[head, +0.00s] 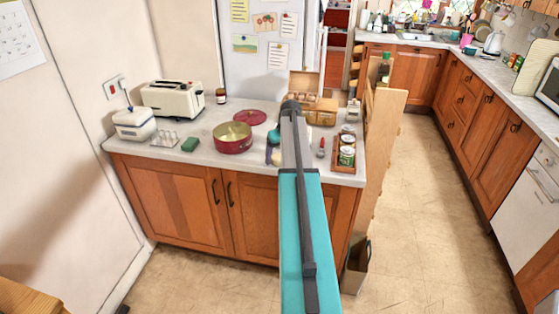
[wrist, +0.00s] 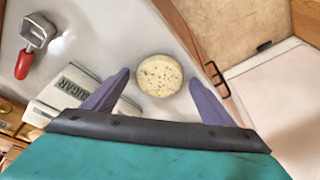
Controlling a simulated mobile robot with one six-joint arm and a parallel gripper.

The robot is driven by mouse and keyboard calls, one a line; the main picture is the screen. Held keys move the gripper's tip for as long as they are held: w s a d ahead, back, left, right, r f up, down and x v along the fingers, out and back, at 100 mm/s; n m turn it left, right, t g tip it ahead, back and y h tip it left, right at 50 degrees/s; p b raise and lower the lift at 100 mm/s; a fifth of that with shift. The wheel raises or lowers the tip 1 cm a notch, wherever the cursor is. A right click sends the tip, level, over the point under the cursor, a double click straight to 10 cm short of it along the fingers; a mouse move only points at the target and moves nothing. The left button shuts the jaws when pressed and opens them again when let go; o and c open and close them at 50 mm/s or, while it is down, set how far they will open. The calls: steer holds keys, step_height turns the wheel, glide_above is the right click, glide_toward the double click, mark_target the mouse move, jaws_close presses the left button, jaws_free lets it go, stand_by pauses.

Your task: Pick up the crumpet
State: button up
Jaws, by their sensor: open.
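The crumpet (wrist: 159,75) is a round, pale, speckled disc lying flat on the light counter, near the counter's front edge. In the wrist view it shows between the tips of my gripper's (wrist: 158,78) two purple fingers. The fingers are spread, with one on each side of it, and a gap shows on both sides. How high the fingers are above the counter is hard to tell. In the head view my arm hides part of this spot, and a small pale bit of the crumpet (head: 277,157) shows beside it.
A white pack marked SUGAR (wrist: 68,90) lies close to my left finger. A red-handled tool (wrist: 25,62) is farther left. In the head view a red pot (head: 233,145) stands left of my gripper, and a wooden tray (head: 345,168) with cans stands right.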

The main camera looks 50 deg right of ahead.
mark_target(279, 156)
steer(key=c, duration=1.2)
steer(key=shift+o, duration=0.2)
steer(key=shift+r, duration=0.1)
steer(key=shift+r+b, duration=0.9)
steer(key=shift+r, duration=0.55)
steer(key=shift+s+a+r, duration=0.1)
steer(key=shift+s+r, duration=0.1)
steer(key=shift+s, duration=0.05)
steer(key=s+a+r+b, duration=0.1)
steer(key=s+a+b, duration=0.3)
steer(key=s+a, duration=0.4)
steer(key=s, duration=0.4)
steer(key=shift+s+a+r, duration=0.25)
steer(key=shift+s+a, duration=0.1)
steer(key=shift+s, duration=0.05)
steer(key=shift+r, duration=0.1)
